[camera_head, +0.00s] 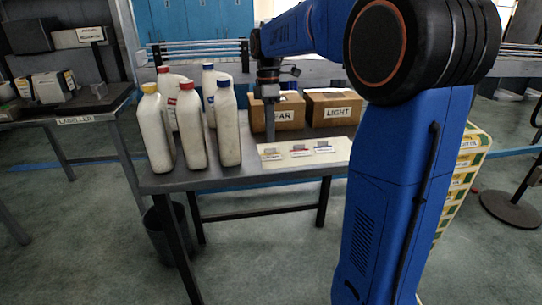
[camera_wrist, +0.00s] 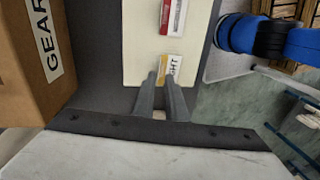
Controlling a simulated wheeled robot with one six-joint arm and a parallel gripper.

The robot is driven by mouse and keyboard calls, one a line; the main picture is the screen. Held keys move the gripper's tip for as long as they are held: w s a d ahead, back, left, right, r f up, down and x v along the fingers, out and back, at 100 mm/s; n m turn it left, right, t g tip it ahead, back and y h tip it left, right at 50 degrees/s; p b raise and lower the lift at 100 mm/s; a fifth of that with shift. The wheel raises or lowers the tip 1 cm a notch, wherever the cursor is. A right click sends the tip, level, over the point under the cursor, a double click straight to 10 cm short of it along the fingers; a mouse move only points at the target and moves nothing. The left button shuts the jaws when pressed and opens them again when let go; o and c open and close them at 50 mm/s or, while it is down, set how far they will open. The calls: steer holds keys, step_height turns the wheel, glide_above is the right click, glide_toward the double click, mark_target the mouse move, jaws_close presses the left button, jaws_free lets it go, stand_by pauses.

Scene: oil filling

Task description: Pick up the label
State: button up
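Labels lie on a white board (camera_head: 335,158) on the grey table. A yellow-marked label (camera_head: 270,154) is at the left, a red-marked label (camera_head: 299,150) in the middle and a blue-marked label (camera_head: 323,148) at the right. My gripper (camera_head: 270,138) points down over the yellow-marked label's end of the board. In the wrist view my gripper (camera_wrist: 160,78) has its two fingers a little apart, with nothing seen between them. The yellow label (camera_wrist: 172,69) shows just beyond the fingertips, partly hidden by them. The red label (camera_wrist: 172,17) lies farther up. Contact cannot be told.
Several white bottles (camera_head: 190,125) with coloured caps stand on the table left of my gripper. Cardboard boxes marked GEAR (camera_head: 284,111) and LIGHT (camera_head: 332,109) stand behind the board. A labeller table (camera_head: 75,112) is at the far left.

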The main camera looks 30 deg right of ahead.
mark_target(270, 152)
steer(key=shift+s+a+f, duration=0.1)
steer(key=shift+s+f, duration=0.1)
steer(key=shift+f, duration=1.65)
steer(key=shift+c, duration=0.6)
jaws_close()
